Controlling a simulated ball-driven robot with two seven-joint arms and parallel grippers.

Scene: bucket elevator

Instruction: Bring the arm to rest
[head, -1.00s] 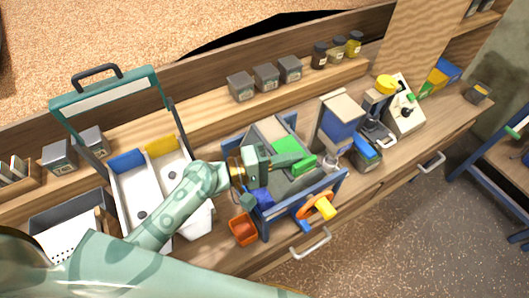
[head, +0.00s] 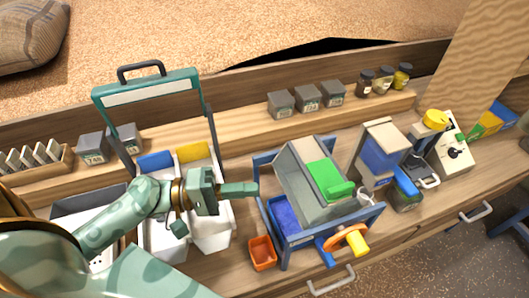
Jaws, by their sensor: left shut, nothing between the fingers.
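My left gripper (head: 238,189) is shut and empty. It points right, above the right white bin and just left of the blue-framed bucket elevator (head: 268,218). My left arm comes in from the lower left and covers part of the white bins (head: 213,237). The elevator holds a grey tilted housing with a green block (head: 327,178) on it. An orange crank wheel with a yellow handle (head: 358,243) is on its front. My right gripper does not show.
An orange cup (head: 263,253) stands below the elevator's left side. A teal-handled frame (head: 150,90) rises behind the white bins. Grey boxes (head: 307,98) and several jars line the back shelf. A blue-fronted hopper (head: 382,158) stands right of the elevator.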

